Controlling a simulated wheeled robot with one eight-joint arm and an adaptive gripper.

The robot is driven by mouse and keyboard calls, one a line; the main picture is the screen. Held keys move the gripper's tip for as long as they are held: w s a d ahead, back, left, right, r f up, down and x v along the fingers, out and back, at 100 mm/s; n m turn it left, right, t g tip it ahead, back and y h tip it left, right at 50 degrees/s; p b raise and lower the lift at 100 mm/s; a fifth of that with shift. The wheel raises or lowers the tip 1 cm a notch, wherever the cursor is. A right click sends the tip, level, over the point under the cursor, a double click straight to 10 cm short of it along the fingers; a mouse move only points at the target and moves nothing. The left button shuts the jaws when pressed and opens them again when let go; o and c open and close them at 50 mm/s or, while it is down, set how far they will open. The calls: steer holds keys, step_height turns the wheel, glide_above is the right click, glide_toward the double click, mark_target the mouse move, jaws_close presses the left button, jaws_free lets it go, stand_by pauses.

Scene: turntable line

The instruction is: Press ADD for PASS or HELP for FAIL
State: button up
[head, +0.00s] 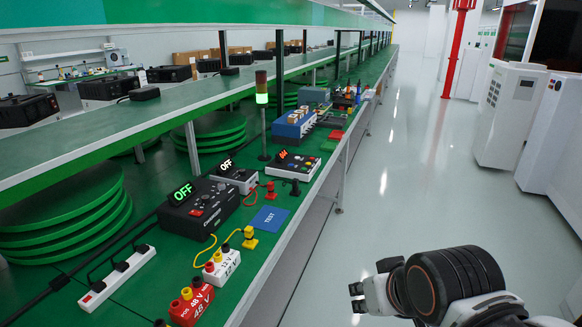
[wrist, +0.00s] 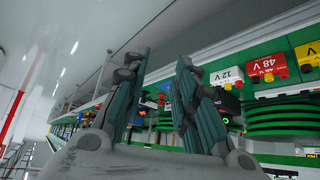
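No button reading ADD or HELP is legible in either view. In the head view, a control box (head: 291,164) with several small coloured buttons and a red display stands on the green bench. My gripper (head: 357,297) is over the aisle at lower right, apart from the bench. In the wrist view its two fingers (wrist: 157,72) are spread with nothing between them.
A blue TEST pad (head: 269,219), a white 12 V block (head: 222,266), a red 48 V block (head: 191,303) and a power strip (head: 117,277) lie on the near bench. Yellow, red and black plugs stand nearby. An overhead shelf (head: 158,117) runs along the bench. The aisle floor (head: 400,180) is clear.

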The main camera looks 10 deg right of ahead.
jaws_close()
stand_by(1.4)
